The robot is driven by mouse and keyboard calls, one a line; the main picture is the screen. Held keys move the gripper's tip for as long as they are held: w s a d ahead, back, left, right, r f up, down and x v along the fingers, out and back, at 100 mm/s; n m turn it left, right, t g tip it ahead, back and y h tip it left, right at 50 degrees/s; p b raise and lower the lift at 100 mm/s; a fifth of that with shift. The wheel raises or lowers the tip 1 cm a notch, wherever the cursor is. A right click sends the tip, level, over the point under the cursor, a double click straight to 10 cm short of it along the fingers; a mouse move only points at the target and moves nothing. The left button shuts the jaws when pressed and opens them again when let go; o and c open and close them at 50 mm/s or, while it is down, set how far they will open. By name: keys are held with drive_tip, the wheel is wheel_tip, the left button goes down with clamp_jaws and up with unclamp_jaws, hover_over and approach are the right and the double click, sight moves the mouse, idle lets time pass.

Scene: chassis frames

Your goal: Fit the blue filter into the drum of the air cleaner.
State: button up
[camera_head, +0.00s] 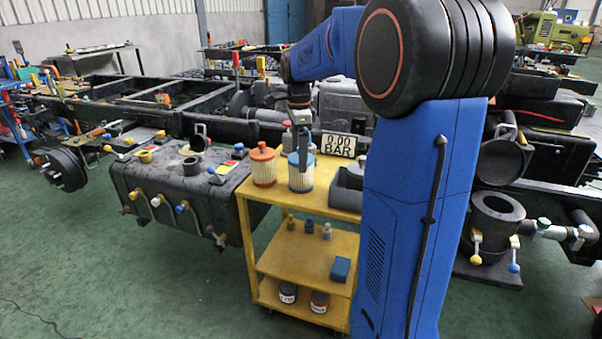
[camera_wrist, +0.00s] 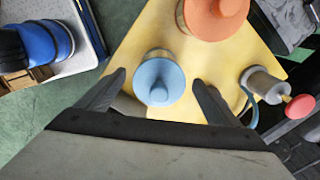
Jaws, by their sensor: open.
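The blue filter (camera_head: 300,177), a pale pleated cylinder with a blue cap, stands upright on the top of the yellow cart. In the wrist view the blue filter (camera_wrist: 160,83) lies between my two fingers. My gripper (camera_head: 302,157) is open and points down right over the filter's cap. My gripper's fingers (camera_wrist: 158,78) sit on either side of it, with gaps visible; how low they reach is unclear. A black drum (camera_head: 497,207) with an open top stands right of my arm, its round lid (camera_head: 500,162) swung up. Yellow and blue knobs hang on its side.
An orange-capped filter (camera_head: 263,167) stands close left of the blue one. A grey bottle with a red cap (camera_wrist: 300,108) is near my right finger. My arm column blocks part of the view.

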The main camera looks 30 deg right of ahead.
drive_tip(key=shift+f, duration=1.65)
drive_tip(key=c, duration=1.2)
